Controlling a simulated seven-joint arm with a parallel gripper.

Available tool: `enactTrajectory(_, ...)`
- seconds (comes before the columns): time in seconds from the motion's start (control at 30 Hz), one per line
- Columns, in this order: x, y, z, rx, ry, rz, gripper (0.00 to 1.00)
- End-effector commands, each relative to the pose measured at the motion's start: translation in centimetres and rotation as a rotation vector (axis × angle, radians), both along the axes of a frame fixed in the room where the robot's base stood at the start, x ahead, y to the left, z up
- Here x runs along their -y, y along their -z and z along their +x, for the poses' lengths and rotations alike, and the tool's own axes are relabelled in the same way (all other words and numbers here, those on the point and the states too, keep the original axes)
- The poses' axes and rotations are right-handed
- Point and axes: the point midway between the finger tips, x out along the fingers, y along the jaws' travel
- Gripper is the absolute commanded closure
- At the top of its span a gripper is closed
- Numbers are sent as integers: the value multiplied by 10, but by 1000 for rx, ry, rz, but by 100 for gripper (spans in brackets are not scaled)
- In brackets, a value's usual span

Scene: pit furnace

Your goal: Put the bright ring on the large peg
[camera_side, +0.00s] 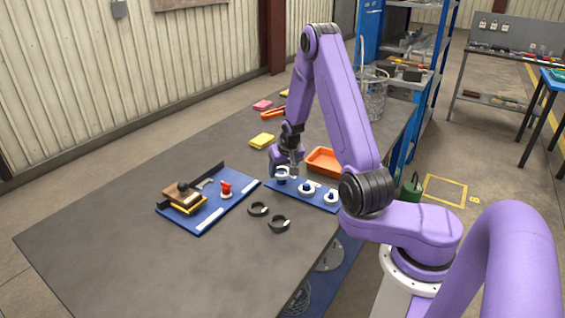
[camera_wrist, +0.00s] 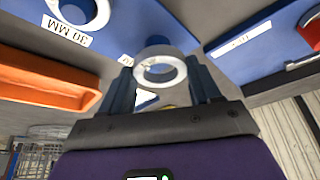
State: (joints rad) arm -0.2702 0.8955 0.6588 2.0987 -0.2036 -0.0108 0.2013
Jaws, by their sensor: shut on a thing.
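The bright ring (camera_wrist: 178,76) is white and sits between the two fingertips of my gripper (camera_wrist: 160,86), which is shut on it. In the side view my gripper (camera_side: 288,166) points down over the left end of the blue peg board (camera_side: 318,202). The bright ring (camera_side: 281,171) is there at the leftmost blue peg (camera_side: 282,181). In the wrist view that blue peg (camera_wrist: 158,41) shows just beyond the ring; I cannot tell whether the ring is around it. The middle peg (camera_side: 306,187) and right peg (camera_side: 331,196) have pale round bases. Which peg is largest is unclear.
Two dark rings (camera_side: 258,209) (camera_side: 279,223) lie on the table in front of the board. An orange tray (camera_side: 325,161) stands behind it. A second blue board (camera_side: 212,212) with a red knob and wooden block lies left. The table's front left is clear.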

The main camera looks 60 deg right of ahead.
Motion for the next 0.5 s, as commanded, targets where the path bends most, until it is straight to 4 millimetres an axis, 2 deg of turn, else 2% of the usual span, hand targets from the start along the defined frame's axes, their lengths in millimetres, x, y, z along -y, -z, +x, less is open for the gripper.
enactTrajectory(0.2,0,14,0,1,-1,-1,76)
enactTrajectory(0.5,0,18,0,1,0,-1,76)
